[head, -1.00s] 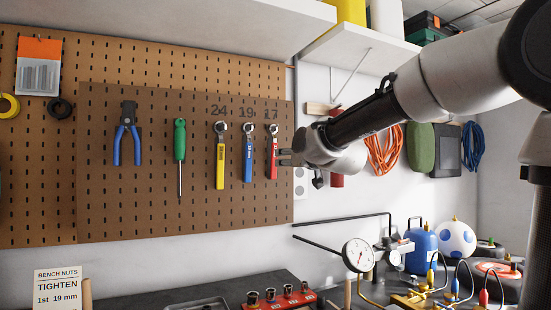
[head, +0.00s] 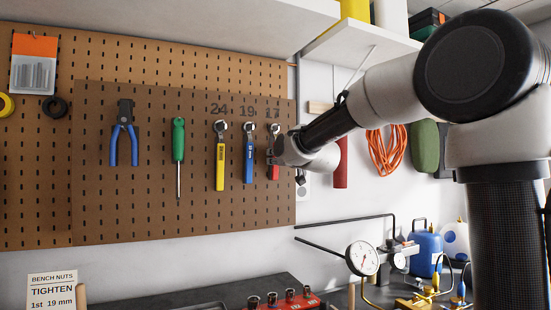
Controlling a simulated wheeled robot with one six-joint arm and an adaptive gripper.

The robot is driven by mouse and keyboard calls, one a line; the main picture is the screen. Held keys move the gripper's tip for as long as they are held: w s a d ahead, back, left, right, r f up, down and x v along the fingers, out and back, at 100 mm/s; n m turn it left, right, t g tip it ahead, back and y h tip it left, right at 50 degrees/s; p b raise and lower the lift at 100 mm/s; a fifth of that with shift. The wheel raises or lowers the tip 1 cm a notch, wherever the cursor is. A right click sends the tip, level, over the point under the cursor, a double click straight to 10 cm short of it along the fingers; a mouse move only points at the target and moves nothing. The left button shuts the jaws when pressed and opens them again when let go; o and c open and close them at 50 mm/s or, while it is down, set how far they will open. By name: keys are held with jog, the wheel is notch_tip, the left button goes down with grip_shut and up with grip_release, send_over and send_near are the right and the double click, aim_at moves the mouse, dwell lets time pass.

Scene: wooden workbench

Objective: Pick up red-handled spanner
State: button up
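The red-handled spanner (head: 274,174) hangs on the brown pegboard under the number 17, at the right end of the row of spanners. My gripper (head: 276,150) is in front of it and covers the middle of its handle. The spanner's head and the lower end of its handle still show. The fingers are small and seen from behind, so I cannot tell whether they are open or closed on the handle.
A blue spanner (head: 248,160) hangs close to the left of the red one, then a yellow spanner (head: 220,165), a green screwdriver (head: 179,150) and blue pliers (head: 125,140). A dial gauge (head: 362,259) stands below right. A shelf (head: 350,45) is above.

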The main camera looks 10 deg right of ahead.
grip_shut()
jog(key=shift+r, duration=0.15)
jog(key=s+d, duration=0.1)
jog(key=s, duration=0.8)
jog(key=s+d, duration=0.2)
jog(key=s, duration=0.6)
jog(key=shift+s+d+r, duration=0.15)
jog(key=shift+s+d, duration=0.1)
jog(key=shift+s, duration=0.1)
